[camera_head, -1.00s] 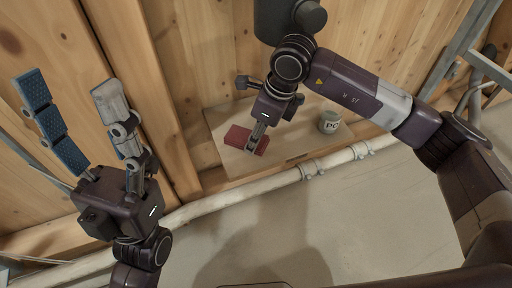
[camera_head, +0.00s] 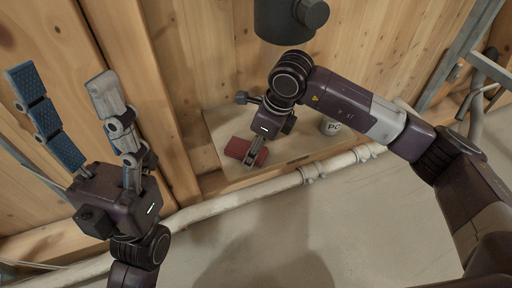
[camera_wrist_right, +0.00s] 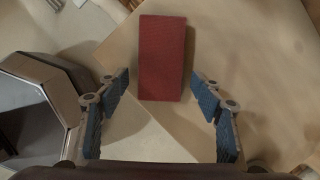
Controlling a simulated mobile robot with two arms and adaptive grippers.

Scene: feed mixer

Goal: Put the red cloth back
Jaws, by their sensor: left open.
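The red cloth (camera_head: 246,151), a flat folded rectangle, lies on a pale board (camera_head: 212,126) against the wooden wall. It also shows in the right wrist view (camera_wrist_right: 162,58). My right gripper (camera_wrist_right: 161,84) is open, its blue-padded fingers standing apart on either side of the cloth's near end. The cloth reaches beyond the fingertips, and I see no finger pressing on it. In the head view the right hand hides part of the cloth. My left gripper (camera_head: 62,97) is open and empty, raised at the left, far from the cloth.
A white pipe (camera_head: 285,182) runs along the front of the board. A wooden post (camera_head: 150,100) stands between my left gripper and the board.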

